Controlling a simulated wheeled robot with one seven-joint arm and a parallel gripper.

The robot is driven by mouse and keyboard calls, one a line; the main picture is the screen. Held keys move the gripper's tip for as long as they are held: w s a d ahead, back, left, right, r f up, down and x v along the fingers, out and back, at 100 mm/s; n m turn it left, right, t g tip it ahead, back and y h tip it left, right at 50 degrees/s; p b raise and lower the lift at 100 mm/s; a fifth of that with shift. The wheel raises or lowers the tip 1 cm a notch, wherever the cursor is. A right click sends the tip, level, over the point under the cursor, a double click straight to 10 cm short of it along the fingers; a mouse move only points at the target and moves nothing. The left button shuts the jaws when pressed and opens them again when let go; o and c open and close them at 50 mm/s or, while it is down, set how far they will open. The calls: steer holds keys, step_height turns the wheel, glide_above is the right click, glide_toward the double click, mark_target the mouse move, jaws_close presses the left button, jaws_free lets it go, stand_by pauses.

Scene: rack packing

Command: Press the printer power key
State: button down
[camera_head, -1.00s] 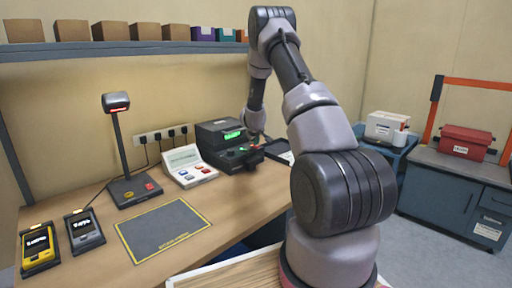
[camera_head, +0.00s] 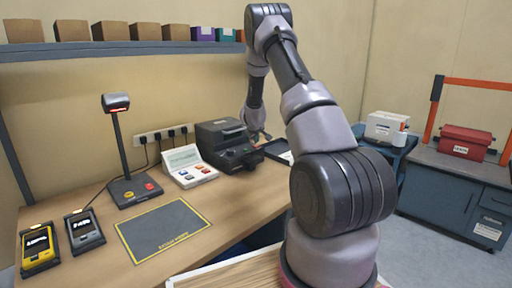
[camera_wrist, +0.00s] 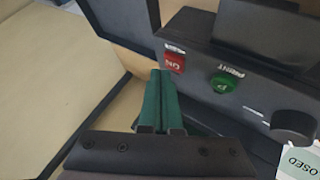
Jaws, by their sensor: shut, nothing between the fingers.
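The printer (camera_head: 226,138) is a dark box at the back of the desk, and its display is dark. In the wrist view its front panel (camera_wrist: 222,110) carries a red key (camera_wrist: 175,62) with a label that looks like "ON". A green key (camera_wrist: 223,84) marked "PRINT" and a black knob (camera_wrist: 292,125) sit to the right of it. My gripper (camera_wrist: 160,75) is shut and empty, its green fingertips just left of and below the red key. I cannot tell whether they touch the panel.
A white keypad device (camera_head: 189,167) stands left of the printer, and a lamp-like scanner stand (camera_head: 130,187) is further left. A dark mat (camera_head: 163,229) lies in front, with two handheld devices (camera_head: 39,249) (camera_head: 84,231) at left. A shelf (camera_head: 120,50) runs above.

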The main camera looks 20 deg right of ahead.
mark_target(256, 147)
steer(key=shift+r, duration=3)
steer(key=s+a+r+m+y, duration=0.2)
steer(key=s+a+r+y, duration=0.1)
steer(key=s+a+r, duration=0.55)
steer(key=s+a+r+m+y, duration=0.2)
steer(key=s+a+r, duration=0.3)
steer(key=s+r, duration=0.65)
steer(key=s+a+r+m, duration=0.1)
steer(key=s+a+r, duration=0.2)
steer(key=s, duration=1.1)
steer(key=s+a+r+m+g+y, duration=0.1)
steer(key=s+a, duration=0.4)
steer(key=s, duration=0.9)
step_height(256, 147, up, 2)
steer(key=shift+r+m, duration=0.1)
steer(key=shift+m, duration=0.7)
